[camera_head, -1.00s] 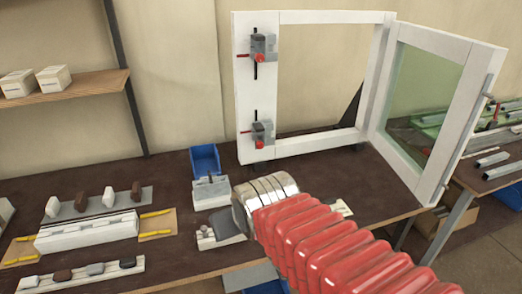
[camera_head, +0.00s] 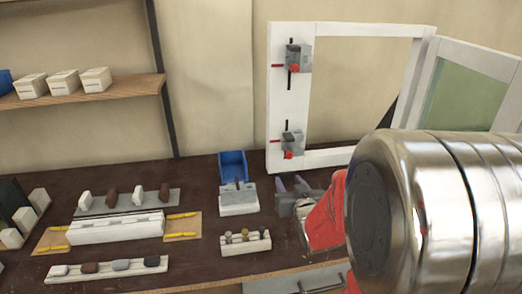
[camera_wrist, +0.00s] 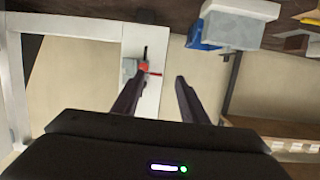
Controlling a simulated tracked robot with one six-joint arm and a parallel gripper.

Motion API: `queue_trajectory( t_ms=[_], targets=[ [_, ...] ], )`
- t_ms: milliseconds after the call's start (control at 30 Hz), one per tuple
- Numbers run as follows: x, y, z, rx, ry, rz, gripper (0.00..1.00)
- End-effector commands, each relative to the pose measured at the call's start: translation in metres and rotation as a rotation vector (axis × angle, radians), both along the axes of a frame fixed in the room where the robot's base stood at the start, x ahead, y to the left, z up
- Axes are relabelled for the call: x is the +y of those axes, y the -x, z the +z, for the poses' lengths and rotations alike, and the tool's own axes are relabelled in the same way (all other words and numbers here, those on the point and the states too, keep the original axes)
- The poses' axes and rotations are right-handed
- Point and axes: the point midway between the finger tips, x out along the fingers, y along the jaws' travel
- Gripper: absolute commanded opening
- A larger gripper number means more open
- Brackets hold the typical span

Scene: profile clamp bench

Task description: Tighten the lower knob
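A white window frame (camera_head: 280,100) stands at the back of the bench with two grey clamps on its left upright. The lower clamp (camera_head: 295,140) has a red lower knob (camera_head: 288,155) and a dark spindle; it also shows in the wrist view (camera_wrist: 128,68). The upper clamp (camera_head: 305,58) has a red knob (camera_head: 295,69). My gripper (camera_head: 290,185) is in front of the frame, low over the bench. In the wrist view my gripper (camera_wrist: 158,90) is open and empty, with the lower clamp beyond the left fingertip. Contact is not visible.
A blue bin (camera_head: 233,166) and a grey-white block (camera_head: 238,198) stand left of my gripper. A white rack (camera_head: 246,243) with small knobs is in front. The glazed sash (camera_head: 470,85) hangs open at right. My silver arm link hides the bench's right side.

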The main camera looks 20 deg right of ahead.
Motion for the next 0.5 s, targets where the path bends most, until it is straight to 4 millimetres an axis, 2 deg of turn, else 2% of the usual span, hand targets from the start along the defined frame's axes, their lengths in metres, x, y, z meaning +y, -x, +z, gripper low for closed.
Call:
queue_trajectory(
  t_ms=[33, 200, 500],
  targets=[
    [-0.008, 0.000, -0.006, -0.026, -0.003, -0.006, 0.40],
    [-0.028, 0.000, -0.012, -0.142, -0.006, -0.008, 0.40],
    [-0.041, 0.006, -0.013, -0.253, -0.010, -0.006, 0.40]
  ],
)
